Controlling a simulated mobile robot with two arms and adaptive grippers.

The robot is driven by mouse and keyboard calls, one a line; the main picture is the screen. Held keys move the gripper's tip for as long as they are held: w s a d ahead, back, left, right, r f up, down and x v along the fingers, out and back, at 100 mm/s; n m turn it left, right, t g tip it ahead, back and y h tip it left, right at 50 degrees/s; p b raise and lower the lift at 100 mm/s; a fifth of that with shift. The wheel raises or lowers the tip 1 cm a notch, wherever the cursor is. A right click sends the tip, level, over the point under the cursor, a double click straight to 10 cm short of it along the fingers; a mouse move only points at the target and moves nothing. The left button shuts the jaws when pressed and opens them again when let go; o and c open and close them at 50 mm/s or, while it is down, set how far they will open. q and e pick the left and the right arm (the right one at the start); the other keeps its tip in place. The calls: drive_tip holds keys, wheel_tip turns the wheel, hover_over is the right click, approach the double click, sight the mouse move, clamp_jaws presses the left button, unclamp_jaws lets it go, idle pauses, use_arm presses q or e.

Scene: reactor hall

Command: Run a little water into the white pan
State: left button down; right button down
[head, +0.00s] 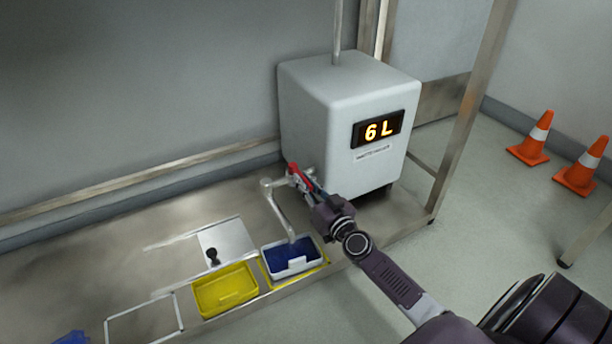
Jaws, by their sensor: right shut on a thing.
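A white pan (291,270) with a dark blue inside stands under the end of a grey spout (280,208). Whether the blue is water or the pan's own floor, I cannot tell for sure. The spout comes from the low front of a white tank (305,110) whose display (378,129) reads 6 L. My right gripper (303,182) is shut on the red tap handle (296,172) at the tank's lower left front corner. The fingers partly hide the handle and the valve. My left gripper is not in view.
A yellow tray (225,290) sits left of the pan, with an empty outlined frame (145,320) farther left. A small black knob (212,256) stands behind the tray. A metal post (470,110) rises at the bench's right end. Two orange cones (533,140) stand on the floor.

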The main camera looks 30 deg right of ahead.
drive_tip(key=shift+d+r, duration=0.1)
drive_tip(key=c, duration=1.9)
unclamp_jaws()
drive_tip(key=shift+c, duration=0.2)
drive_tip(key=shift+s, duration=0.35)
drive_tip(key=s, duration=1.1)
drive_tip(key=shift+a, duration=0.45)
drive_tip(key=shift+s, duration=0.1)
